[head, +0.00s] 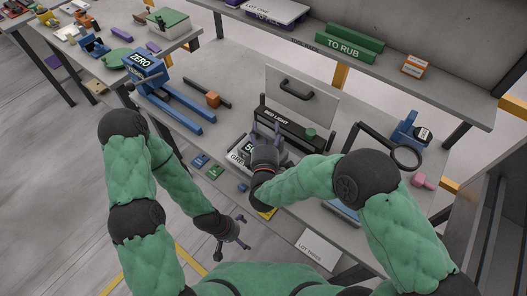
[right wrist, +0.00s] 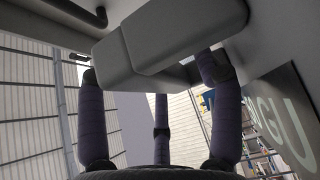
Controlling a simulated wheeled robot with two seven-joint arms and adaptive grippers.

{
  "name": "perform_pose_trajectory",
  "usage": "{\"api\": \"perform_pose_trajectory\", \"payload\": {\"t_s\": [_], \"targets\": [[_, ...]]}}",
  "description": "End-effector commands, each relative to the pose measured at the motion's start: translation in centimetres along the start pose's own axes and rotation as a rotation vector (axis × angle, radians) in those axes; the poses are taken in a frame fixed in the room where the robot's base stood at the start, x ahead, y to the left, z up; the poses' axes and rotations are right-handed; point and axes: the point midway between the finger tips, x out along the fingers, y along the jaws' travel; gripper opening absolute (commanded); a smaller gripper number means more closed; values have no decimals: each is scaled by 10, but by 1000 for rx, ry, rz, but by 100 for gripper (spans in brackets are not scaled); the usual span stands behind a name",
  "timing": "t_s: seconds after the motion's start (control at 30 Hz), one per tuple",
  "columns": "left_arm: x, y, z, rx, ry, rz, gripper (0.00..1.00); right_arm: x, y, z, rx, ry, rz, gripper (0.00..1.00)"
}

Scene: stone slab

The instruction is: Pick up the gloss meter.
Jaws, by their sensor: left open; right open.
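No thing in the head view can be surely picked out as the gloss meter. In the right wrist view, a grey block with rounded edges (right wrist: 185,32) lies across the fingertips of my right gripper (right wrist: 160,85). It may be the gloss meter; I cannot tell whether the fingers touch it. In the head view my right gripper (head: 265,130) is open over the slab, in front of the black "light" bar (head: 290,126), its wrist hiding part of a pale lettered item (head: 238,152). My left gripper (head: 233,238) is open and empty, low off the bench's front edge.
A pale panel with a dark handle (head: 318,105) stands behind the bar. A ring on a black stand (head: 407,157) and a pink piece (head: 424,181) are at the right. A shelf holds green blocks (head: 350,42).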

Motion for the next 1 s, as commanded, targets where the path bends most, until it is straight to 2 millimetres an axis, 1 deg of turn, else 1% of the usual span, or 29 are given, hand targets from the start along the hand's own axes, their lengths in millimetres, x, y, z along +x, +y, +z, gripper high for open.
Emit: {"api": "perform_pose_trajectory", "payload": {"t_s": [0.1,0.17,0.2,0.27,0.3,0.33,0.63,0.73,0.87,0.93,1.0], "targets": [[0,0,0,0,0,0,100,0,0,0,0,0,0,66],[0,0,0,0,0,0,100,0,0,0,0,0,0,49],[0,0,0,0,0,0,100,0,0,0,0,0,0,38],[0,0,0,0,0,0,100,0,0,0,0,0,0,21],[0,0,0,0,0,0,100,0,0,0,0,0,0,10],[0,0,0,0,0,0,100,0,0,0,0,0,0,1],[0,0,0,0,0,0,100,0,2,0,1,-1,3,0],[-3,1,0,0,0,0,100,0,7,0,2,-1,4,0],[-9,3,0,0,0,0,100,0,24,0,3,-2,6,0],[-15,5,1,0,0,0,100,0,38,0,4,-1,6,0],[-20,7,1,0,0,0,100,-11,50,-1,3,3,6,0]]}}
